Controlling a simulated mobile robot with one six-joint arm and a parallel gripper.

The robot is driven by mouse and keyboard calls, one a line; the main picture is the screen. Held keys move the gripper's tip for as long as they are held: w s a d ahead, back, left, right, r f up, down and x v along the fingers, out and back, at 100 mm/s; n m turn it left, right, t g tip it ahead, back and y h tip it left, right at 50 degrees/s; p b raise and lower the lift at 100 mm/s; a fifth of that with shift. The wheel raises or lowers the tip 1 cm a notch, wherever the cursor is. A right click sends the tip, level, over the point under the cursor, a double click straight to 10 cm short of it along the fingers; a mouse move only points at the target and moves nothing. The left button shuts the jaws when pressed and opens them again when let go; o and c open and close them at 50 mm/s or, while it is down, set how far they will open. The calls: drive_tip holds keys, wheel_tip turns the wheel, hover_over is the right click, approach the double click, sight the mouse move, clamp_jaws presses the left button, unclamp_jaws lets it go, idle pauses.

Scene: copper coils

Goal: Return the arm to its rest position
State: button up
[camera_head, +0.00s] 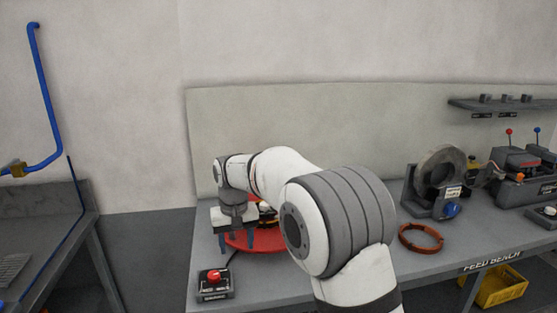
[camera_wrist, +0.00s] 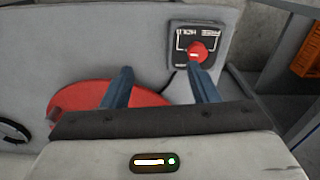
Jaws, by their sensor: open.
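My arm reaches out over the grey bench marked FEED BENCH (camera_head: 340,285). My gripper (camera_head: 238,240) points down above the left part of the bench, over or just in front of a red disc (camera_head: 262,240). In the wrist view my gripper (camera_wrist: 161,85) has its two blue fingers apart with nothing between them. The red disc also shows in the wrist view (camera_wrist: 85,98), partly hidden behind the left finger. My arm hides part of the disc and the bench behind it in the head view.
A control box with a red button (camera_head: 215,283) sits at the bench's front left. A copper-coloured ring (camera_head: 421,238) lies right of my arm, before a grey ring-shaped machine (camera_head: 437,180). More machinery (camera_head: 525,175) stands far right. A yellow crate (camera_head: 500,287) is below the bench.

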drive_tip(key=s+d+r+m+t, duration=0.1)
drive_tip(key=s+d+r, duration=0.2)
drive_tip(key=s+d, duration=0.45)
drive_tip(key=s+d+r+m, duration=0.1)
drive_tip(key=s+d+r, duration=0.25)
drive_tip(key=d, duration=0.75)
drive_tip(key=s+d+f+m, duration=0.1)
drive_tip(key=s+d+f, duration=0.1)
drive_tip(key=s+d, duration=0.3)
drive_tip(key=s+d+f+m+t, duration=0.1)
drive_tip(key=s+d+f, duration=0.2)
drive_tip(key=s, duration=0.8)
drive_tip(key=shift+s+d, duration=0.2)
drive_tip(key=shift+d, duration=0.65)
